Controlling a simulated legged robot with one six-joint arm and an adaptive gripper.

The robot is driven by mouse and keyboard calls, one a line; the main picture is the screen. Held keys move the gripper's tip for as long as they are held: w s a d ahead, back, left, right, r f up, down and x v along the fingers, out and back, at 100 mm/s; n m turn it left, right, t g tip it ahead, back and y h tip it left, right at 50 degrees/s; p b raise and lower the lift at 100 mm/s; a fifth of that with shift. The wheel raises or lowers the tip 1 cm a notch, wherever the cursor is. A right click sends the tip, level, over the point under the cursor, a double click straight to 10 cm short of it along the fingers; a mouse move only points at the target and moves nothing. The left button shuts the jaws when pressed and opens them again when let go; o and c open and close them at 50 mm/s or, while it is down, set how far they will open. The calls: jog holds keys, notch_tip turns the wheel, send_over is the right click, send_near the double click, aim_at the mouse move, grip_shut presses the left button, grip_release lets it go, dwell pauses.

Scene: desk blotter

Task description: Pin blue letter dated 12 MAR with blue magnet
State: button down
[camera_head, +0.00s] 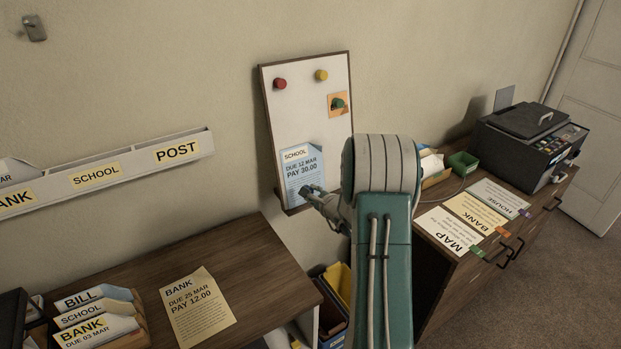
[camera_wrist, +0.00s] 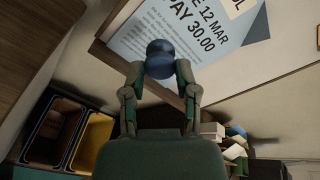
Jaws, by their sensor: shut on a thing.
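The blue SCHOOL letter (camera_head: 302,168), marked DUE 12 MAR and PAY 30.00, stands upright against the lower part of the white board (camera_head: 307,113). The letter also shows in the wrist view (camera_wrist: 185,30). My gripper (camera_head: 310,192) is at the letter's lower right part. In the wrist view my gripper (camera_wrist: 160,75) is shut on the round blue magnet (camera_wrist: 160,58), which overlaps the letter's lower part. I cannot tell whether the magnet touches the paper. My arm hides the area right of the board's lower corner.
A red magnet (camera_head: 280,84), a yellow magnet (camera_head: 321,75) and a green magnet (camera_head: 337,103) on an orange note are higher on the board. A BANK letter (camera_head: 197,306) lies on the left desk. A black printer (camera_head: 530,140) stands at right. Bins (camera_head: 333,300) stand below.

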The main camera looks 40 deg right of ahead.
jog(key=shift+d+f, duration=0.1)
jog(key=shift+d, duration=0.35)
jog(key=shift+w+a+f, duration=0.1)
jog(key=shift+w+a, duration=0.1)
jog(key=shift+w, duration=0.4)
jog(key=shift+w+a+f, duration=0.1)
jog(key=shift+w+a, duration=0.1)
jog(key=shift+w, duration=0.35)
jog(key=x, duration=0.3)
jog(key=shift+w+d+r, duration=0.1)
jog(key=shift+w+d, duration=0.05)
jog(key=shift+d, duration=0.05)
jog(key=shift+w, duration=0.55)
dwell(0.8)
jog(key=shift+c, duration=1.5)
grip_release()
